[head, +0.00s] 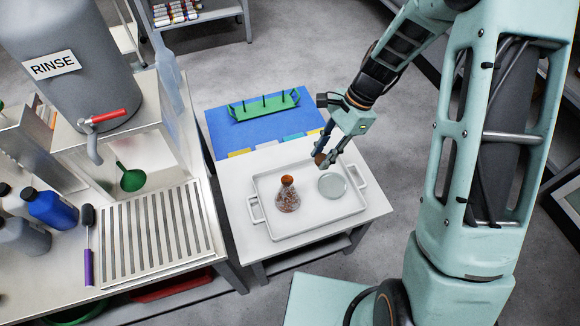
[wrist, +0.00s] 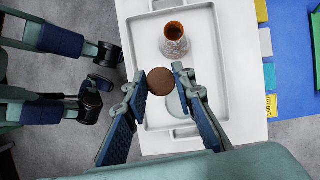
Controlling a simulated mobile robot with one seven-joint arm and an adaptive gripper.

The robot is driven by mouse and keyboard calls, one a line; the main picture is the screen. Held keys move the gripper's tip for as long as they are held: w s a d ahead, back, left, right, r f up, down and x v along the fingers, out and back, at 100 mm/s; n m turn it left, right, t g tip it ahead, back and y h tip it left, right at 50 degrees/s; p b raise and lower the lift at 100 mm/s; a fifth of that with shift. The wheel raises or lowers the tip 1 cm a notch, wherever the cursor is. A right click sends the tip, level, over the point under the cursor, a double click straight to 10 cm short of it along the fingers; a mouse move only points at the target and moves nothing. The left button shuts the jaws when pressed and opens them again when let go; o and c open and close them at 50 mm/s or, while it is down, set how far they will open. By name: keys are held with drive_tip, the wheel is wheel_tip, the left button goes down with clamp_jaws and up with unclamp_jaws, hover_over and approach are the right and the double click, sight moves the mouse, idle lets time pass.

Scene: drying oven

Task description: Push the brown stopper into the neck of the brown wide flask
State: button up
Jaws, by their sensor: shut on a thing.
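The brown stopper (wrist: 161,81) is between my gripper's fingertips (wrist: 163,83), its round face toward the wrist camera. My gripper (head: 326,158) is shut on it and holds it above the far right part of the tray. The stopper also shows in the head view (head: 320,158). The flask (head: 287,196) stands upright in the tray, left of and nearer than my gripper in the head view. It has a speckled glass body and an orange-brown neck. In the wrist view the flask (wrist: 174,45) is beyond the fingertips, its neck open. Stopper and flask are apart.
A white tray (head: 262,222) with two handles lies on a small table (head: 239,186). A round glass dish (head: 332,186) lies in it, right of the flask. A green rack (head: 262,105) stands on a blue mat (head: 220,136) behind. A steel bench stands at left.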

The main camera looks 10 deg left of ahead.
drive_tip(key=s+a+m+t+b, duration=0.25)
drive_tip(key=a+m+b, duration=0.25)
drive_tip(key=a+m, duration=0.25)
drive_tip(key=b, duration=0.5)
hover_over(282, 181)
drive_tip(key=d, duration=0.2)
wheel_tip(282, 181, down, 5)
drive_tip(key=shift+w+a+f+m+t+y+b, duration=0.15)
drive_tip(key=shift+f+t+y+b, duration=0.1)
drive_tip(key=shift+f, duration=0.25)
drive_tip(key=shift+w+f+m+t+y+b, duration=0.15)
drive_tip(key=shift+f+b, duration=0.1)
drive_tip(key=shift+f, duration=0.25)
drive_tip(key=shift+f, duration=1)
idle(0.7)
drive_tip(key=o, duration=1.3)
drive_tip(key=shift+o, duration=0.2)
drive_tip(key=shift+r, duration=0.1)
wheel_tip(282, 181, up, 7)
drive_tip(key=p, duration=0.7)
